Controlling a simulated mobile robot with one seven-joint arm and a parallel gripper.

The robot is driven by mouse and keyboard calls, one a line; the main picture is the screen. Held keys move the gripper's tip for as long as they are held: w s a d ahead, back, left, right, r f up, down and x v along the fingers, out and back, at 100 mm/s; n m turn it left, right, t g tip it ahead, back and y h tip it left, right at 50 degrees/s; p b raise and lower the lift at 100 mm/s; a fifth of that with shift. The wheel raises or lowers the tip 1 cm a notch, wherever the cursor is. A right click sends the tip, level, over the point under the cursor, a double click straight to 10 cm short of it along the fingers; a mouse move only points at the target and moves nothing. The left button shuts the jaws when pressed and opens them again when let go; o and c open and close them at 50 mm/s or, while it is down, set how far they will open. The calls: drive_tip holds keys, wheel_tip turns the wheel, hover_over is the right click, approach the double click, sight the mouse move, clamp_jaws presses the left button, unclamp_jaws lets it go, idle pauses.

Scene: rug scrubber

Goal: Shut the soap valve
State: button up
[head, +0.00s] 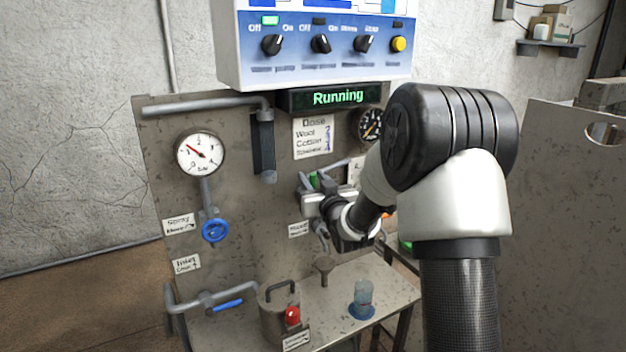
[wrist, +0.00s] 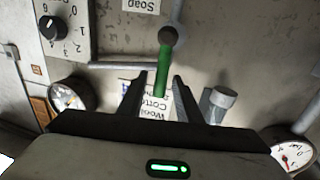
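The soap valve's green lever handle (wrist: 165,68) shows in the wrist view, below a dark round pivot (wrist: 168,35) on a grey pipe. A "Soap" label (wrist: 140,4), upside down here, is beside the pipe. My gripper (wrist: 158,84) is open, with a finger on each side of the handle's free end and visible gaps to both fingers. My wrist and arm hide most of the valve there.
A grey panel (head: 240,235) carries a spray valve with a blue wheel (head: 215,230), a pressure gauge (head: 199,154) and a blue-handled inlet valve (head: 228,304). A display (head: 337,97) reads "Running".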

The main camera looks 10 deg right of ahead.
clamp_jaws()
drive_tip(key=shift+d, duration=0.15)
drive_tip(key=w+d+f+m+g+y+p, duration=0.2)
drive_tip(key=d+f+m+p, duration=0.4)
drive_tip(key=m, duration=0.9)
drive_tip(key=shift+f+m+g+y+p, duration=0.3)
drive_tip(key=shift+f+m+g+p, duration=0.1)
drive_tip(key=shift+p, duration=0.9)
